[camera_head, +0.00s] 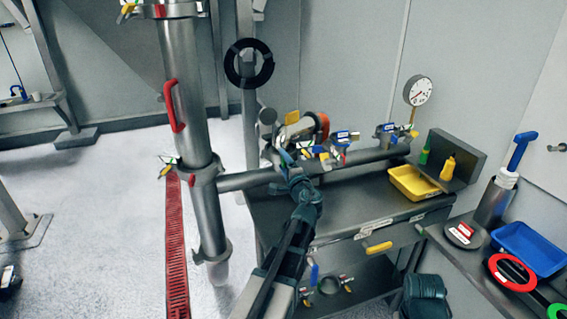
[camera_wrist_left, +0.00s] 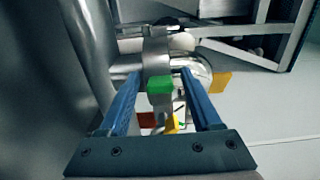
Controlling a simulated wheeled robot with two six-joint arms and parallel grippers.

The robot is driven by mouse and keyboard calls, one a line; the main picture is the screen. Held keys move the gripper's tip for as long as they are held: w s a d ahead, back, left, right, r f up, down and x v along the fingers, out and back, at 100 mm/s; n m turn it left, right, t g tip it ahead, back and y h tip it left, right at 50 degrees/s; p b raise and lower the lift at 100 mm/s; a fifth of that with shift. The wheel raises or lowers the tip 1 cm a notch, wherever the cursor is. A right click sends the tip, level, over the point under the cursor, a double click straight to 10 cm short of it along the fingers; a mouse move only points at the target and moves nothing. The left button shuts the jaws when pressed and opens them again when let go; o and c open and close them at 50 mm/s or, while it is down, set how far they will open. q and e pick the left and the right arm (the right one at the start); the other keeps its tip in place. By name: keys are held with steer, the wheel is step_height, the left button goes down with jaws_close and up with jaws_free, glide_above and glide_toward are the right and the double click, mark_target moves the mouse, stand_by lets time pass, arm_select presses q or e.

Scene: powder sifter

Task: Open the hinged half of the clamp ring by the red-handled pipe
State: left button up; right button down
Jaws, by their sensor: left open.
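The red-handled pipe (camera_head: 186,115) stands upright left of centre in the head view, with its red handle on the left side. A clamp ring (camera_head: 205,175) sits around its lower part, with a green-and-yellow latch on its left. My left gripper (camera_head: 284,158) is to the right, over the side pipe on the bench. In the left wrist view its blue fingers (camera_wrist_left: 161,95) are open around a green-tipped latch (camera_wrist_left: 160,84) on a metal clamp band (camera_wrist_left: 156,58). I cannot tell whether they touch it, or which clamp it is.
Other clamps sit higher (camera_head: 172,10) and lower (camera_head: 212,253) on the pipe. The bench (camera_head: 345,228) holds a yellow tray (camera_head: 402,188) and small valves. A second table at the right has a blue tray (camera_head: 515,232). The floor left of the pipe is mostly clear.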

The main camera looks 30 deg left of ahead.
arm_select(q)
steer(key=shift+w+a, duration=0.1)
steer(key=shift+w, duration=0.05)
jaws_close()
steer(key=shift+w, duration=0.1)
stand_by(1.3)
